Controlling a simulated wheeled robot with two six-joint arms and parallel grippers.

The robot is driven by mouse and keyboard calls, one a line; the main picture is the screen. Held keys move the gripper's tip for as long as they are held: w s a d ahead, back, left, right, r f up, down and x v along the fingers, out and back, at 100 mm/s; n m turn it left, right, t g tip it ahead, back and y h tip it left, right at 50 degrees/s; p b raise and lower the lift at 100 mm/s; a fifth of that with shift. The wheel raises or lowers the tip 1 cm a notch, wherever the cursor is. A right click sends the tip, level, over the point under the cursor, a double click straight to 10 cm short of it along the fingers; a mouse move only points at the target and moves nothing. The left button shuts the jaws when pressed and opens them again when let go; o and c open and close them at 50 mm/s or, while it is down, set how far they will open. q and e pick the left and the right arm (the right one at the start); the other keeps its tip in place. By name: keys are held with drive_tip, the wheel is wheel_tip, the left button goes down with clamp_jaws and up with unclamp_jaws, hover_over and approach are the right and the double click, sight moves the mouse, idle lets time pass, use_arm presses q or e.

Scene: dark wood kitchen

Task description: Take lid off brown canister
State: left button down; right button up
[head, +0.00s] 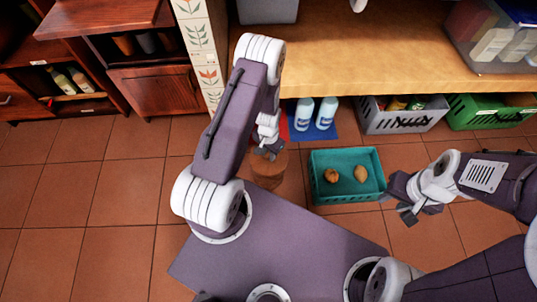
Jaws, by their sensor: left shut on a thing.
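The brown canister (268,174) stands on the tiled floor, just beyond my base and left of the teal crate. My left gripper (268,154) is over its top and shut on the lid there. The gripper and arm cover most of the lid, so I cannot tell whether it is seated or raised. My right gripper (421,213) is to the right of the teal crate, away from the canister. Its fingers look apart and nothing is between them.
A teal crate (348,199) with two brown round items stands right of the canister. Two white bottles (315,113), a grey basket (403,119) and a green basket (490,111) are under the wooden counter (370,60). Floor tiles at left are clear.

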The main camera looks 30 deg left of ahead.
use_arm(q)
drive_tip(key=r+p, duration=0.2)
drive_tip(key=r, duration=0.1)
drive_tip(key=r+p, duration=0.1)
drive_tip(key=r, duration=0.1)
drive_tip(key=shift+w+d, duration=0.1)
drive_tip(key=shift+d, duration=0.15)
drive_tip(key=w+d+r+p, duration=0.2)
drive_tip(key=d+r+p, duration=0.3)
drive_tip(key=d, duration=0.6)
drive_tip(key=shift+w+r, duration=0.15)
drive_tip(key=shift+r, duration=0.2)
drive_tip(key=s+a+r+p, duration=0.1)
drive_tip(key=a+r+p, duration=0.1)
drive_tip(key=r+p, duration=1)
drive_tip(key=a+r+n+p, duration=0.1)
drive_tip(key=a+r+p, duration=0.2)
drive_tip(key=r+p, duration=0.9)
drive_tip(key=s+a+r+n+p, duration=0.1)
drive_tip(key=r+p, duration=1.1)
drive_tip(key=r, duration=1.9)
drive_tip(key=shift+s+a+r+p, duration=0.35)
drive_tip(key=shift+a+p, duration=0.05)
drive_tip(key=shift+a, duration=0.3)
